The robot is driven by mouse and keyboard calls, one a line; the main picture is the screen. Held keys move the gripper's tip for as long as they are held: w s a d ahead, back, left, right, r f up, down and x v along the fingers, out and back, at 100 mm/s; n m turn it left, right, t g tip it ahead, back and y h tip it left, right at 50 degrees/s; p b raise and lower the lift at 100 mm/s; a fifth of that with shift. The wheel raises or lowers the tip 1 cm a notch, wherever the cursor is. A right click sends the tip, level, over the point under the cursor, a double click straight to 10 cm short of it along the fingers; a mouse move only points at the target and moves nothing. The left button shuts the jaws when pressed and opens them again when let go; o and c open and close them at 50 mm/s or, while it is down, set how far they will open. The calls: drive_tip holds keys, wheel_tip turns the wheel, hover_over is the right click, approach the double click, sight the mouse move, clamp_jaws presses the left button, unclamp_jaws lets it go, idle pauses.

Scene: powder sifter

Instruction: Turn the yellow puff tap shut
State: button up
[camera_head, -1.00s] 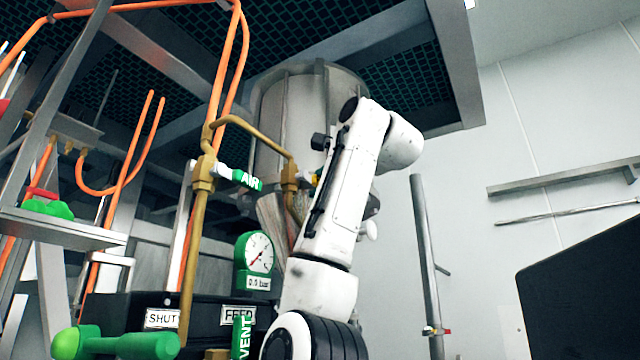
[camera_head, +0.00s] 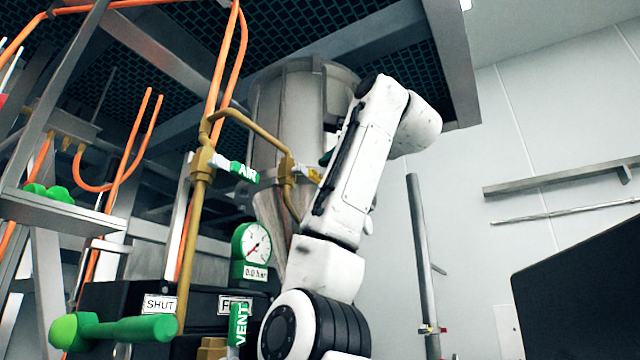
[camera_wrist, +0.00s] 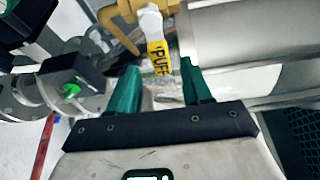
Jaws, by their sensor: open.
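The yellow puff tap handle (camera_wrist: 157,54), marked "PUFF", has a white upper part and points down between the green fingers of my gripper (camera_wrist: 159,68) in the wrist view. Whether the fingers touch it is unclear. My gripper is open. In the head view a small bit of the yellow tap (camera_head: 314,175) shows on the brass pipe (camera_head: 288,170), left of my white arm. My arm hides most of my gripper there.
A green AIR tap (camera_head: 244,173) sits left on the same brass pipework. A round gauge (camera_head: 253,245) and a green VENT handle (camera_head: 239,324) are below. The steel vessel (camera_head: 290,110) stands behind. Orange hoses (camera_head: 222,75) run at left. The right wall area is mostly clear.

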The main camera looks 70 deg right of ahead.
drive_tip(key=shift+b+v, duration=0.35)
drive_tip(key=shift+v, duration=1.25)
